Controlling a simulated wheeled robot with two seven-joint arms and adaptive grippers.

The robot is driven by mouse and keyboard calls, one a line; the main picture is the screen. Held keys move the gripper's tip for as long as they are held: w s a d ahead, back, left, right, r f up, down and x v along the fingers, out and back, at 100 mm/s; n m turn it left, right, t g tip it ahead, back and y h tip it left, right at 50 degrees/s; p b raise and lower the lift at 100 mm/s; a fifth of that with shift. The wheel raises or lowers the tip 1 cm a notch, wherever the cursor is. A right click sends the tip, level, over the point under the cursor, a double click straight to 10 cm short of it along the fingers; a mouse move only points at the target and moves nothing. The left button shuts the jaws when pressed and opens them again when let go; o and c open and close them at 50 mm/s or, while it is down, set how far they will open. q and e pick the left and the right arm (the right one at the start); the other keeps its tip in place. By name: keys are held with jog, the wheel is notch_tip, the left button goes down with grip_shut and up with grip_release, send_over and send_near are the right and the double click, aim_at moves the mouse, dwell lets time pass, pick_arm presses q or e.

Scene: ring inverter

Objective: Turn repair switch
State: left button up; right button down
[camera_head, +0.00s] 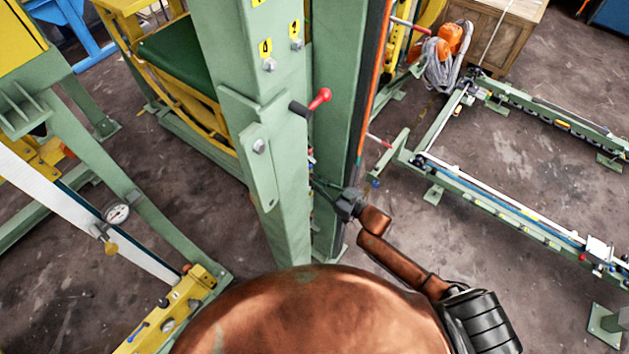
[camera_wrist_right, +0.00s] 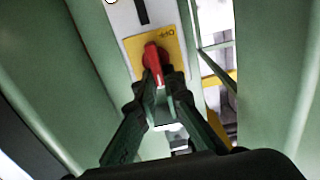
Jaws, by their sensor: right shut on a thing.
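The repair switch (camera_wrist_right: 152,60) is a red knob on a yellow plate (camera_wrist_right: 132,50) in the right wrist view. The plate sits on a pale panel. My right gripper (camera_wrist_right: 157,87) has its two fingers closed around the lower part of the knob, one on each side. In the head view the right arm reaches up from the bottom right to the green column, with the gripper (camera_head: 347,203) at the column's right side. The switch itself is hidden there. My left gripper is in neither view.
A green column (camera_head: 270,140) stands in the middle, with a red-tipped lever (camera_head: 319,99) above my gripper. In the wrist view green walls flank the panel closely. A long green rail frame (camera_head: 500,200) lies at the right, with open floor around it.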

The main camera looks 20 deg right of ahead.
jog(key=shift+n, duration=0.3)
jog(key=shift+s+a+f+n+b, duration=0.25)
jog(key=shift+n+b, duration=1.4)
jog(key=shift+n, duration=1.2)
jog(key=shift+s+a+f+n+b, duration=0.15)
jog(key=shift+f+n+b, duration=0.25)
jog(key=shift+n+b, duration=1.9)
jog(key=shift+s+a+f+n+b, duration=0.25)
jog(key=shift+n+b, duration=0.75)
jog(key=shift+n, duration=2.45)
jog(key=shift+w, duration=0.1)
jog(key=c, duration=2)
grip_release()
jog(key=shift+c, duration=0.2)
jog(key=shift+f, duration=0.1)
